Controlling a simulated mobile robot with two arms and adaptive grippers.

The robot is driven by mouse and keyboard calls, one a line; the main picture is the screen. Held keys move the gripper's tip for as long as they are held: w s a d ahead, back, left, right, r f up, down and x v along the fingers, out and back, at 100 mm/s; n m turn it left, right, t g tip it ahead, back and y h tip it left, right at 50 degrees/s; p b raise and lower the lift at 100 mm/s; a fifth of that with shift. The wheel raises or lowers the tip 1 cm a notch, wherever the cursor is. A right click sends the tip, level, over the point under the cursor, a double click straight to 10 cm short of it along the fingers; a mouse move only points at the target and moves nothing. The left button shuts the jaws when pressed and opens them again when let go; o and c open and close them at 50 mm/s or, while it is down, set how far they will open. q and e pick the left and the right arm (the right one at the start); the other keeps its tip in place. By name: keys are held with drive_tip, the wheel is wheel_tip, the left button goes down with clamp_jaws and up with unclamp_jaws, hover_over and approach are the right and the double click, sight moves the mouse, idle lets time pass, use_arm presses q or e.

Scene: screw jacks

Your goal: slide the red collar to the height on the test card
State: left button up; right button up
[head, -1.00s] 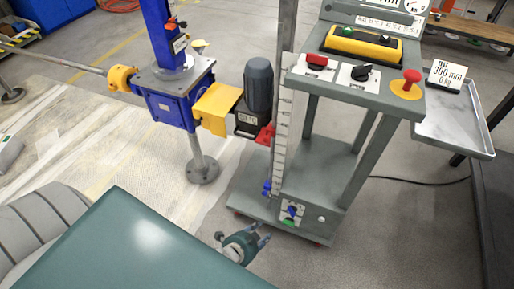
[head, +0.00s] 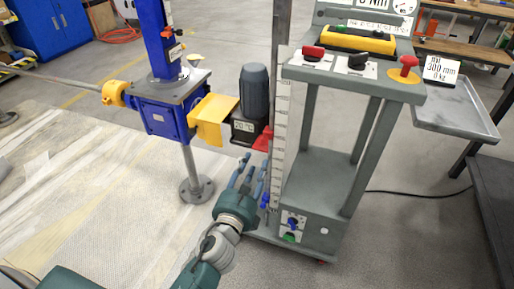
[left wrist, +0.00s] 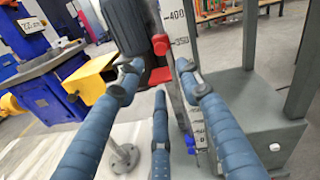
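The red collar (head: 263,139) is on the upright white scale (head: 280,140), just right of the motor; it also shows in the left wrist view (left wrist: 159,76), near the 350 mark. The test card (head: 441,71) reads 300 mm and 0 kg. My left gripper (head: 247,172) is in front of the scale, below the collar. In the left wrist view its three blue fingers (left wrist: 158,82) are spread, with the collar ahead between the upper two tips. No grip on it shows, and I cannot tell whether a finger touches it. My right gripper is not in view.
A dark motor (head: 255,92) and a yellow guard (head: 212,120) on the blue jack (head: 165,110) stand left of the scale. The grey trolley (head: 315,185) stands right of it. A blue clamp (head: 265,201) sits low on the scale. A metal tray (head: 455,110) is at right.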

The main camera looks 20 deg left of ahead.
sight(264, 143)
use_arm(q)
drive_tip(key=shift+m, duration=0.6)
drive_tip(key=w, duration=1)
drive_tip(key=shift+w+r, duration=0.1)
drive_tip(key=shift+r, duration=0.3)
drive_tip(key=shift+w+a, duration=0.1)
drive_tip(key=shift+w, duration=0.3)
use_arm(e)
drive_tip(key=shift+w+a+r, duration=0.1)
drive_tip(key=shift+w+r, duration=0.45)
use_arm(q)
drive_tip(key=shift+c, duration=0.2)
clamp_jaws()
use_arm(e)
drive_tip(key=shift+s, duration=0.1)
